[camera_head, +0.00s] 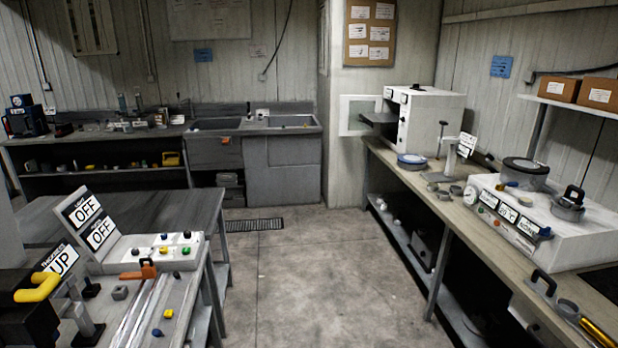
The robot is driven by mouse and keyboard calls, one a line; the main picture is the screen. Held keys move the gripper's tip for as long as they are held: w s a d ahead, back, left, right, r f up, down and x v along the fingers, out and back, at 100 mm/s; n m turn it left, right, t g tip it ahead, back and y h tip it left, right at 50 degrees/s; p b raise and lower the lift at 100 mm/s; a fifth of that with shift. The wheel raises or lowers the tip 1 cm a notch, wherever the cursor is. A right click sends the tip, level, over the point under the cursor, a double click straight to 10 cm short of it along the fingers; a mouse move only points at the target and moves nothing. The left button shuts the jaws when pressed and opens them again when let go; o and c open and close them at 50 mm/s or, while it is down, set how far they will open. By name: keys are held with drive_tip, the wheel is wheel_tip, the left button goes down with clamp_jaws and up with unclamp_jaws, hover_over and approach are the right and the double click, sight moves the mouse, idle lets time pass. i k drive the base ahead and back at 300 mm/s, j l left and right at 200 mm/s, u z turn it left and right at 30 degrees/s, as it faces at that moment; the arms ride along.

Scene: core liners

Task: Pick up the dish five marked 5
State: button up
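I cannot make out a dish marked 5. Several small grey round pieces, perhaps dishes, lie on the right workbench (405,180); one of them (443,196) sits near the bench's front edge. They are too small for any number on them to be read. A round blue-and-white item (411,160) lies farther back on the same bench, in front of the white oven-like box. My gripper is not in view.
A white control box (560,240) with label plates stands on the right bench. At left, a table holds a panel (150,252) with coloured knobs, OFF signs and a yellow handle (38,287). A sink counter (280,128) is at the back. The middle floor is clear.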

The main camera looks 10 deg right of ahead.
sight(431, 187)
drive_tip(key=i+j+z, duration=0.15)
drive_tip(key=i+z, duration=0.3)
drive_tip(key=i, duration=0.25)
drive_tip(key=i+j+z, duration=0.45)
drive_tip(key=i, duration=0.2)
drive_tip(key=i+j+z, duration=0.45)
drive_tip(key=i+j, duration=0.15)
drive_tip(key=i+j+z, duration=0.4)
drive_tip(key=j, duration=0.55)
drive_tip(key=j+z, duration=0.35)
drive_tip(key=j, duration=0.6)
drive_tip(key=j+z, duration=0.4)
drive_tip(key=j, duration=0.65)
drive_tip(key=i, duration=0.05)
